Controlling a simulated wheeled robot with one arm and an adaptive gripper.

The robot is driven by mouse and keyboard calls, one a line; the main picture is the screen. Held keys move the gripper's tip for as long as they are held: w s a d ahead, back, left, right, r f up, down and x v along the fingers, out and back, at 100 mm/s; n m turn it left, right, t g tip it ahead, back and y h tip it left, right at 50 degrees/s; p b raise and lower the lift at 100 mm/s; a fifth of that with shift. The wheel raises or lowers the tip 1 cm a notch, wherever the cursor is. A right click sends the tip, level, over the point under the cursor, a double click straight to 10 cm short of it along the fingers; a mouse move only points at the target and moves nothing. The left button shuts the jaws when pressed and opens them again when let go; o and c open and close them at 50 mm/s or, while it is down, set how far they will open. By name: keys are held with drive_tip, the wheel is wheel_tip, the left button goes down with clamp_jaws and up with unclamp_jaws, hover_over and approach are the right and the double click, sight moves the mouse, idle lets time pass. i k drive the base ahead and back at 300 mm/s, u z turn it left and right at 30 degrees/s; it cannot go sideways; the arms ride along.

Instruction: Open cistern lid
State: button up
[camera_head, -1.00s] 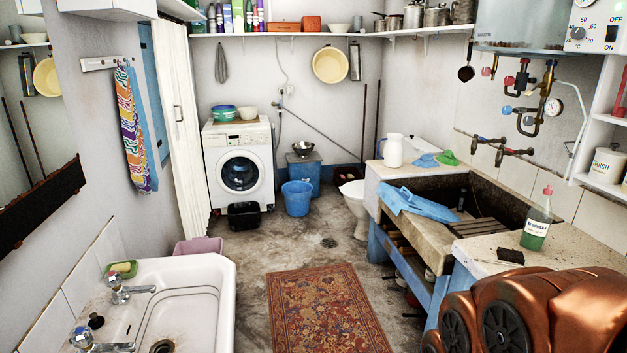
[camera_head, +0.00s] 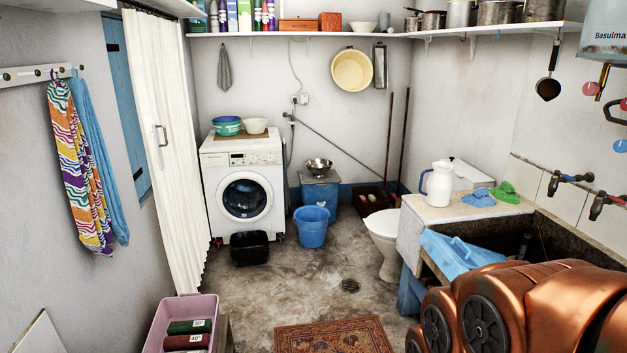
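A white toilet bowl (camera_head: 383,233) stands on the floor at the back right, partly hidden by the stone counter. A white flat-topped box (camera_head: 471,172) shows behind the counter's far end by the right wall. It looks like the cistern with its lid on, but its lower part is hidden by the counter and a white jug (camera_head: 437,184). My gripper is not in view; only copper-coloured links of my arm show at the lower right, over the trough.
The stone trough (camera_head: 545,236) and counter (camera_head: 417,208) line the right side. A blue bucket (camera_head: 311,227), black basin (camera_head: 249,248) and washing machine (camera_head: 243,185) stand at the back. A pink crate (camera_head: 183,320) is at front left. The middle floor is clear around a rug (camera_head: 335,336).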

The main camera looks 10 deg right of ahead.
sight(469, 171)
drive_tip(key=z, duration=0.05)
drive_tip(key=i, duration=1.7)
drive_tip(key=z, duration=0.3)
drive_tip(key=i, duration=1.7)
drive_tip(key=z, duration=0.4)
drive_tip(key=i, duration=1.2)
drive_tip(key=z, duration=0.1)
